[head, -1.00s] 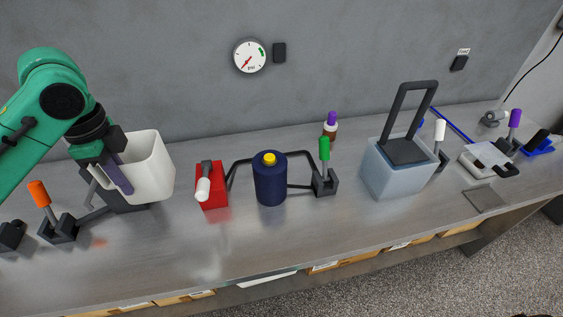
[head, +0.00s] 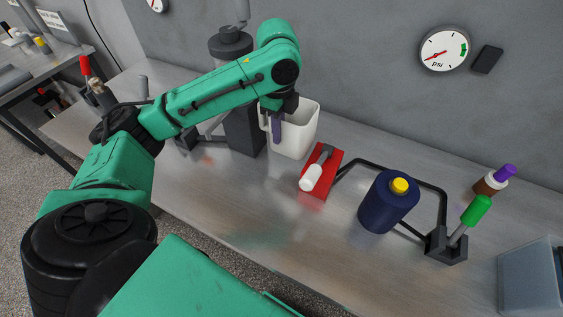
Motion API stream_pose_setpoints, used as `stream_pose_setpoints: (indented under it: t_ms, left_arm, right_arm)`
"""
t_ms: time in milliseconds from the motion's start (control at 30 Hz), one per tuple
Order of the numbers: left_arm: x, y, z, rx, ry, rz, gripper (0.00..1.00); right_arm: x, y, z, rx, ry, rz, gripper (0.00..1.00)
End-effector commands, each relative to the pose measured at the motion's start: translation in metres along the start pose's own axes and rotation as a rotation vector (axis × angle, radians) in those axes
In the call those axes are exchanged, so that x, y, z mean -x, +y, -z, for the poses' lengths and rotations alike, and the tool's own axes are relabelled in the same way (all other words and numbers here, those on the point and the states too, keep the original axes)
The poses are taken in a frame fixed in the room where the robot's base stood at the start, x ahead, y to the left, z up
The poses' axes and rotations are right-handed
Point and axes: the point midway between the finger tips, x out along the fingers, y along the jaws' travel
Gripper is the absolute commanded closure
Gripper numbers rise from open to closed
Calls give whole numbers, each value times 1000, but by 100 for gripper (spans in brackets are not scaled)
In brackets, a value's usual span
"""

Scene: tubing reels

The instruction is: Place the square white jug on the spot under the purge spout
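The square white jug (head: 298,128) is upright near the back of the bench, between a dark grey column and a red block. My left gripper (head: 278,124) is at the jug's left side by its handle, with a purple finger in front of the jug's wall. The other finger is hidden, so I cannot tell whether it grips the handle. I also cannot tell if the jug touches the bench. The dark column (head: 245,128) has a round top (head: 231,40), partly behind my arm. I cannot make out a purge spout or the spot under it. My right gripper is out of view.
The red block (head: 322,180) with a white-ended lever is just right of the jug. A navy bottle (head: 383,208) with a yellow cap, a green-handled lever (head: 475,210) and a translucent bin (head: 530,278) stand farther right. The front bench surface (head: 240,205) is clear.

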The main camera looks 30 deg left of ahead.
Motion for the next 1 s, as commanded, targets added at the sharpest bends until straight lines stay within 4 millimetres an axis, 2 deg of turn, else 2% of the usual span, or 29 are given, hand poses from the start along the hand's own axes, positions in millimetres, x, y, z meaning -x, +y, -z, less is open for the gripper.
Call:
stream_pose_setpoints:
  t_ms: [33,133,233,433,600,933,967,1000]
  left_arm:
    - [-10,1,-1,1,-2,-4,100]
    - [-32,1,0,0,-1,-4,100]
    - [-50,1,0,-1,-2,-2,100]
    - [-76,1,0,-1,-1,-3,100]
    - [-105,1,0,-2,0,-1,100]
    - [-110,0,0,-1,0,1,100]
    - [-111,0,0,-1,0,1,91]
    - [-111,0,0,-1,0,1,76]
  right_arm:
    - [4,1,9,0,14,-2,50]
    - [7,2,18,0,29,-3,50]
    - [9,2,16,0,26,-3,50]
    - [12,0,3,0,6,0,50]
    - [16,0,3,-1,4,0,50]
    - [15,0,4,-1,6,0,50]
    - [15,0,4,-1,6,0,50]
    - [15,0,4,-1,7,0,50]
